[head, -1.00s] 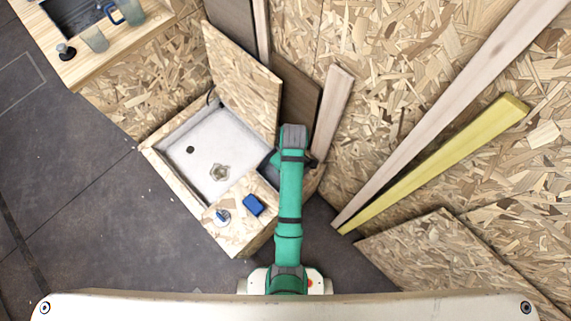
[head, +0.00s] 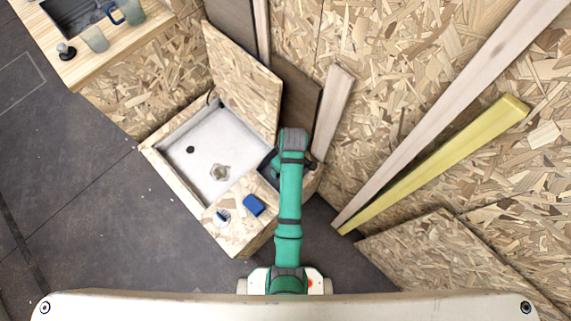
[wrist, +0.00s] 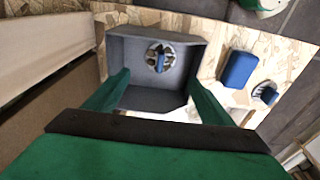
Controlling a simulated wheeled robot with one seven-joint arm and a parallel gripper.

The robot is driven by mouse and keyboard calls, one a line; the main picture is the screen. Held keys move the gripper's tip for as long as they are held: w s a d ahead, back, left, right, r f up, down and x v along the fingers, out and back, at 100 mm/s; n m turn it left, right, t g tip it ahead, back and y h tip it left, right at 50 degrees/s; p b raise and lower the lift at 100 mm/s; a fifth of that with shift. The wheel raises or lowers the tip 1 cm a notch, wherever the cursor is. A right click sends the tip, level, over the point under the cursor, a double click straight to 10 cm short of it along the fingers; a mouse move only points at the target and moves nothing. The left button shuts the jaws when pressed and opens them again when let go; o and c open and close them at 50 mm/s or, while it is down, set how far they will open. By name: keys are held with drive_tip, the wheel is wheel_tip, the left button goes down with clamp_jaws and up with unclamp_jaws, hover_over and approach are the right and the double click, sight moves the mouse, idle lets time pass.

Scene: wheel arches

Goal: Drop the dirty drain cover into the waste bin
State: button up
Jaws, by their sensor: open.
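A grey open waste bin (wrist: 148,97) lies below my gripper in the wrist view. In the head view its edge (head: 267,167) shows beside my arm, which hides most of it. A round, pale slotted drain cover (wrist: 158,57) with a bluish middle lies inside the bin, apart from the fingers. My gripper (wrist: 158,78) is open and empty, its two green fingers spread over the near part of the bin. A second round cover (wrist: 265,92) lies on the chipboard ledge; it also shows in the head view (head: 222,217).
A blue block (wrist: 238,68) lies on the ledge between the bin and the second cover. A white shower-like basin (head: 205,150) with a dark hole and a brownish drain fitting (head: 220,173) is left of the bin. Planks and a raised chipboard panel (head: 243,80) stand behind.

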wheel_tip(320, 180, up, 7)
drive_tip(key=shift+s+d+r, duration=0.2)
drive_tip(key=shift+s+d, duration=0.1)
drive_tip(key=shift+d, duration=0.05)
idle(0.5)
drive_tip(key=s+f+m+t, duration=0.1)
drive_tip(key=s, duration=0.1)
drive_tip(key=s+f+t, duration=0.1)
drive_tip(key=s+f, duration=0.1)
drive_tip(key=s+f+m+t, duration=0.1)
drive_tip(key=s+f, duration=0.1)
drive_tip(key=shift+d+f+m+t+h, duration=0.25)
drive_tip(key=shift+m+t+h, duration=0.05)
drive_tip(key=s+a+r+m+t, duration=0.1)
drive_tip(key=s+r+m+t, duration=0.5)
drive_tip(key=s+r, duration=1.4)
wheel_tip(320, 180, up, 3)
drive_tip(key=t, duration=0.4)
drive_tip(key=shift+r+t, duration=0.2)
drive_tip(key=shift+t, duration=0.2)
drive_tip(key=shift+s+a, duration=0.1)
